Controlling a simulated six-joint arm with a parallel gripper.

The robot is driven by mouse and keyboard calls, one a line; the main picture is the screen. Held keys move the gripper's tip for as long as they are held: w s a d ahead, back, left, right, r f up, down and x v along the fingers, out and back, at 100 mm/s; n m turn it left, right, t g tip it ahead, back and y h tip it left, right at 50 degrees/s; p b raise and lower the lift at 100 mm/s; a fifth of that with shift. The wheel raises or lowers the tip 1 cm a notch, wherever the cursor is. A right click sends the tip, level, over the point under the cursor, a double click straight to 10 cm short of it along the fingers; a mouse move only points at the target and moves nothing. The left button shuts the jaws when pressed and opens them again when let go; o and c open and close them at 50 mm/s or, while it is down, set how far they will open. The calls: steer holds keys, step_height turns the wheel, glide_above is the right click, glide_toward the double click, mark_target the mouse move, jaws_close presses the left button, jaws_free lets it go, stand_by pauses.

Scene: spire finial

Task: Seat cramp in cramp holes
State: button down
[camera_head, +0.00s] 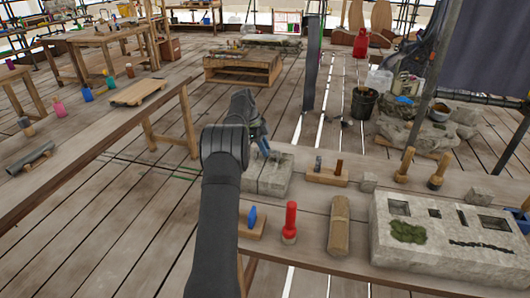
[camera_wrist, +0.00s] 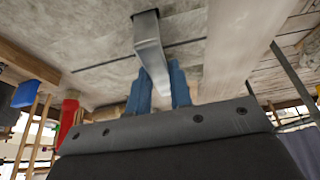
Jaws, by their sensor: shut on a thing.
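The cramp (camera_wrist: 150,45) is a grey metal bar with a bent end. In the wrist view it lies between the two blue fingers of my gripper (camera_wrist: 159,78), which is shut on it. Its far end is close to a pale stone surface (camera_wrist: 100,40) crossed by a dark joint line; I cannot tell whether it touches. In the head view my gripper (camera_head: 263,143) is over the back of the grey stone block (camera_head: 268,184) on the bench. The cramp cannot be made out there, and the cramp holes are not clearly visible in either view.
Right of the block is a wooden holder (camera_head: 327,178) with upright pieces. In front are a blue item (camera_head: 253,216) on a wooden block, a red-handled tool (camera_head: 290,220) and a wooden piece (camera_head: 339,225). A large carved stone slab (camera_head: 450,255) fills the bench's right.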

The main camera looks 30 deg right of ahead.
steer(key=shift+f, duration=0.8)
steer(key=shift+f, duration=0.1)
steer(key=c, duration=1.3)
jaws_free()
steer(key=v, duration=1.2)
steer(key=shift+s, duration=0.1)
